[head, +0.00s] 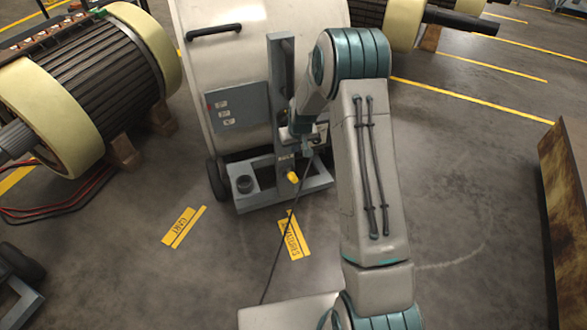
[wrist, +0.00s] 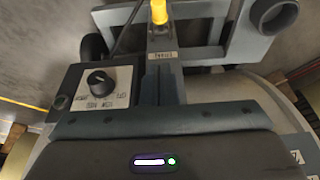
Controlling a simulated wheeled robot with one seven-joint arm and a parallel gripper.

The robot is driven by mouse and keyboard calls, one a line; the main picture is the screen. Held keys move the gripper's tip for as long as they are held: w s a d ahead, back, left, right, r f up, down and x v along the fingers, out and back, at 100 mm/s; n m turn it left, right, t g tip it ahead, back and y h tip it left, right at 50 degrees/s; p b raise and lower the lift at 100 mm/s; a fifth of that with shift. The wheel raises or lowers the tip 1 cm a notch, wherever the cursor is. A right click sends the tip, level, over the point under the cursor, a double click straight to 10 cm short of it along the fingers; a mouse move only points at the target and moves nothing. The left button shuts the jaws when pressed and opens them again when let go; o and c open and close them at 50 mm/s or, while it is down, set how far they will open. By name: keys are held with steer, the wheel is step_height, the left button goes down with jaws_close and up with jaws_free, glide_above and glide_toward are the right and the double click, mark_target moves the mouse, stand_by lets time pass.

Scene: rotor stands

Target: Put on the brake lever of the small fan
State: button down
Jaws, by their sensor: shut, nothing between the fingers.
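The fan is a pale drum (head: 232,60) on a grey wheeled frame (head: 285,199). A yellow-tipped lever (head: 292,177) stands low at the front of the frame; its yellow tip also shows at the top of the wrist view (wrist: 159,12). A small label plate (wrist: 163,55) sits just by it. Whether the lever is on or off I cannot tell. My gripper (head: 297,135) is at the frame's upright post, above the lever and apart from it, partly hidden by my arm. In the wrist view its fingers (wrist: 160,75) are together and empty.
A box with a black knob (wrist: 98,82) is beside my fingers. A dark cable (head: 272,262) runs down to the floor. A large rotor (head: 90,85) stands left; a rusty plate (head: 565,200) stands right. Floor between is open.

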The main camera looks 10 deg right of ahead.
steer(key=b, duration=0.4)
glide_above(292, 174)
steer(key=f, duration=1)
steer(key=shift+w, duration=0.2)
steer(key=shift+s+d+f, duration=0.1)
steer(key=shift+s+f, duration=0.2)
steer(key=shift+f, duration=0.2)
steer(key=shift+s+d+f, duration=0.1)
steer(key=shift+s+f, duration=0.15)
steer(key=shift+f, duration=0.25)
steer(key=shift+s+f+b, duration=0.3)
steer(key=shift+f+b, duration=0.1)
steer(key=shift+f, duration=0.15)
